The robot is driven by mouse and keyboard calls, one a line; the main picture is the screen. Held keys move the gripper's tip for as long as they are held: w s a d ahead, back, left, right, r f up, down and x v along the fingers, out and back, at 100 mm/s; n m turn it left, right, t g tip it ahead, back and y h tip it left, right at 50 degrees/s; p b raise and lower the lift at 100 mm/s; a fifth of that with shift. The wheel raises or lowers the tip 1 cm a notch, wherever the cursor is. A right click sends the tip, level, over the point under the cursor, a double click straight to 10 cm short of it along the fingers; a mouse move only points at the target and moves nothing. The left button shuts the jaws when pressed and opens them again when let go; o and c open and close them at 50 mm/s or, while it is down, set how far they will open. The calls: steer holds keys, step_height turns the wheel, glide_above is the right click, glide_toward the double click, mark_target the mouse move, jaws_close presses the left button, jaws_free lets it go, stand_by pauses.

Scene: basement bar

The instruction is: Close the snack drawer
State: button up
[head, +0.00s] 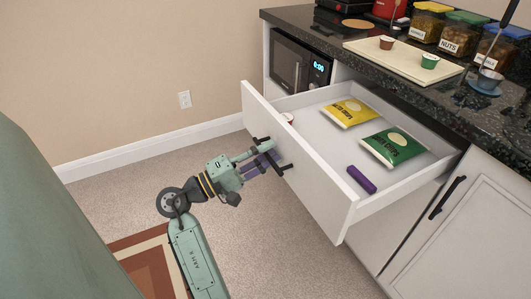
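The snack drawer (318,190) stands pulled far out of the white cabinet. Inside lie a yellow snack bag (349,112), a green snack bag (393,147), a purple cylinder (361,179) and a small white cup with a red top (288,118). The drawer's black handle (284,167) is on its outer front face. My gripper (268,158) is at this handle, in front of the drawer. Its fingers overlap the handle in the picture, so I cannot tell whether they touch it or are closed around it.
The dark countertop (310,22) above holds a cream board (400,60) with two small cups, plus lidded snack jars (462,32). A microwave (298,66) sits left of the drawer. A green surface (50,220) fills the left foreground. Carpet (280,240) is clear below the drawer.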

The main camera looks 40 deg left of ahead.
jaws_close()
stand_by(0.6)
